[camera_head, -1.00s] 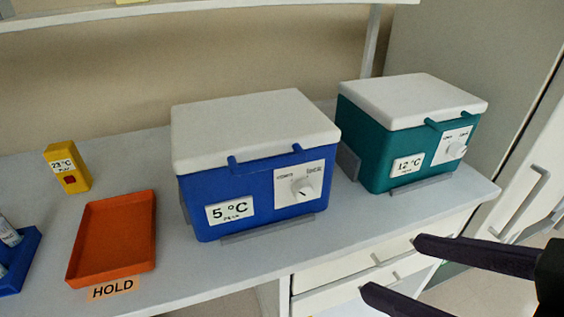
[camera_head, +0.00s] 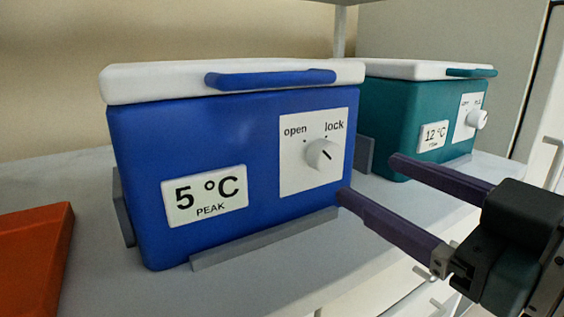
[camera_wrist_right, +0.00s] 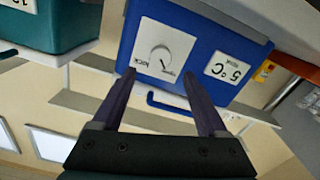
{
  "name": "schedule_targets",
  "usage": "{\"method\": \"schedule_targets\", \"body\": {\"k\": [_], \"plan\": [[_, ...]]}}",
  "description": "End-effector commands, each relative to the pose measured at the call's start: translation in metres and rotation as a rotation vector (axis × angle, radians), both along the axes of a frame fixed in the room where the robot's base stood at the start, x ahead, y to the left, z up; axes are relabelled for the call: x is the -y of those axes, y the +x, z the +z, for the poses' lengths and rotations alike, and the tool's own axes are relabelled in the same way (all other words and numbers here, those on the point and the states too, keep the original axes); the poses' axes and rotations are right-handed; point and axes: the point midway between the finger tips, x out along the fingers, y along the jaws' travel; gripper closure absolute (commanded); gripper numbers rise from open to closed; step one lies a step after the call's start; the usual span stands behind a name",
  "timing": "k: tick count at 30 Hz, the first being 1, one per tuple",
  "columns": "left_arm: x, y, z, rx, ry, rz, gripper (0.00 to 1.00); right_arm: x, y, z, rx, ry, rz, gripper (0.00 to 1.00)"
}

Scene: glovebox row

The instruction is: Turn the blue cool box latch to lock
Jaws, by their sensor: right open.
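The blue cool box (camera_head: 140,180) stands on the bench with its white lid (camera_head: 150,82) down. Its white latch knob (camera_head: 322,154) sits on a white plate marked "open" at left and "lock" at right. A dark line on the knob slants toward the lower right; I cannot tell which end is the pointer. My right gripper (camera_head: 370,180) is open and empty, its dark fingers apart, at the box's lower right. In the right wrist view the knob (camera_wrist_right: 162,58) lies ahead between the fingertips (camera_wrist_right: 160,73), apart from them. My left gripper is out of view.
A teal cool box (camera_head: 395,115) with its own white knob (camera_head: 477,119) stands close behind at right. An orange tray (camera_head: 35,255) is at the left. Low grey rails (camera_head: 265,238) edge the blue box. Bench space between tray and box is clear.

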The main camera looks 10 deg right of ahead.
Motion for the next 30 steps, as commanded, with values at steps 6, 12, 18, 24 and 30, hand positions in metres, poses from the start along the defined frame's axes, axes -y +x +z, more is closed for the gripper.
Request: {"method": "schedule_targets", "body": {"k": [6,12,18,24,30], "plan": [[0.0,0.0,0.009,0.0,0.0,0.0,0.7,-0.014,0.04,0.003,0.002,0.005,-0.001,0.24],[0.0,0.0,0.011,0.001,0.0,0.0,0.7,-0.023,0.064,0.001,-0.001,0.002,0.0,0.24],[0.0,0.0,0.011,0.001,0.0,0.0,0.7,-0.027,0.071,0.0,-0.001,-0.002,0.003,0.24],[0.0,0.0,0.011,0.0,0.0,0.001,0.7,-0.026,0.071,0.0,-0.002,-0.001,0.001,0.25],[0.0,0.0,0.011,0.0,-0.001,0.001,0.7,-0.026,0.071,0.0,-0.002,-0.001,0.001,0.48]]}}
